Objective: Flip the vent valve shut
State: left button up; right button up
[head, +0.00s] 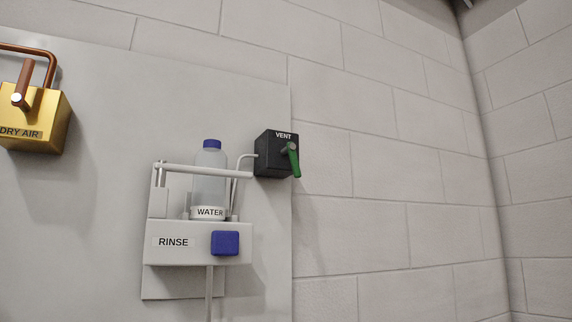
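The vent valve (269,160) is a black box labelled VENT, mounted at the right edge of the grey panel. Its green lever (294,162) is on the right part of the box and points down, tilted slightly to the right. A thin pale tube runs from the left side of the box down toward the bottle. Neither of my grippers shows in the head view.
Left of and below the valve, a white RINSE unit (173,256) with a blue button (225,243) holds a WATER bottle (208,185) behind a bar. A brass DRY AIR box (45,130) with a copper pipe is at far left. Bare block wall (400,180) lies to the right.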

aim_at(291, 148)
jog(key=k+j+z, duration=0.1)
jog(key=j, duration=0.25)
jog(key=k+j+z, duration=0.15)
jog(key=j, duration=0.25)
jog(key=k+j+z, duration=0.1)
jog(key=j, duration=0.25)
jog(key=k+j+z, duration=0.15)
jog(key=k+j, duration=0.05)
jog(key=j, duration=0.1)
